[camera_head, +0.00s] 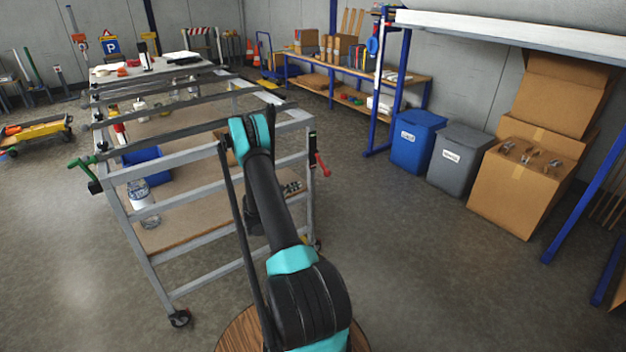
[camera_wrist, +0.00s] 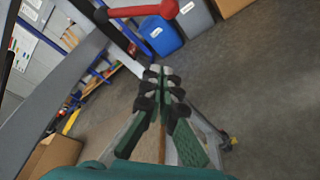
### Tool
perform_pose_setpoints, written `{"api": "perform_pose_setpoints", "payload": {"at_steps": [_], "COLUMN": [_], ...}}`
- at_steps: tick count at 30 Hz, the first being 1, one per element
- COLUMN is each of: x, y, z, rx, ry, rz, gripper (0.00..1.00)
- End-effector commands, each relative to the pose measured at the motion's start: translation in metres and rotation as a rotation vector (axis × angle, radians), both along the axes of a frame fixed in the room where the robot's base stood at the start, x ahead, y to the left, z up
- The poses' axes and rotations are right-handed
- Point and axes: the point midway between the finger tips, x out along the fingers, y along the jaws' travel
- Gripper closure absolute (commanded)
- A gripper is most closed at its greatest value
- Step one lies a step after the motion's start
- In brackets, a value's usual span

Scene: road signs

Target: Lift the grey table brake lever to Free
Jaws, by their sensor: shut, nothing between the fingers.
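The grey metal table frame (camera_head: 150,258) stands left of centre in the head view. A red-handled lever (camera_head: 322,166) sits on a dark bracket at its right corner post, its grip slanting downward. In the head view my gripper (camera_head: 292,188) shows small beside the table's right post, lower left of the red grip. Any Free marking is unreadable.
A green lever (camera_head: 86,170) is on the table's left corner. The lower shelf holds a blue bin (camera_head: 150,165) and bottle (camera_head: 141,200). Blue (camera_head: 415,140) and grey (camera_head: 458,158) bins and cardboard boxes (camera_head: 525,185) stand right. Floor between is clear.

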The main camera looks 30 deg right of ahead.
Motion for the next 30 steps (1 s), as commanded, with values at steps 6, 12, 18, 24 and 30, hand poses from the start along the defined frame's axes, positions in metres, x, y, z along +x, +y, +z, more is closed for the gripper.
{"api": "perform_pose_setpoints", "payload": {"at_steps": [6, 12, 18, 24, 30], "x": [0.0, 0.002, 0.009, 0.02, 0.016], "y": [0.0, -0.009, -0.04, -0.078, -0.104], "z": [0.0, -0.001, -0.006, -0.012, -0.006], "rx": [0.001, 0.002, 0.002, 0.002, 0.002], "ry": [-0.001, 0.0, -0.001, -0.001, -0.001], "rz": [-0.001, -0.001, -0.004, -0.003, -0.003], "gripper": [1.0, 1.0, 1.0, 1.0, 1.0]}}
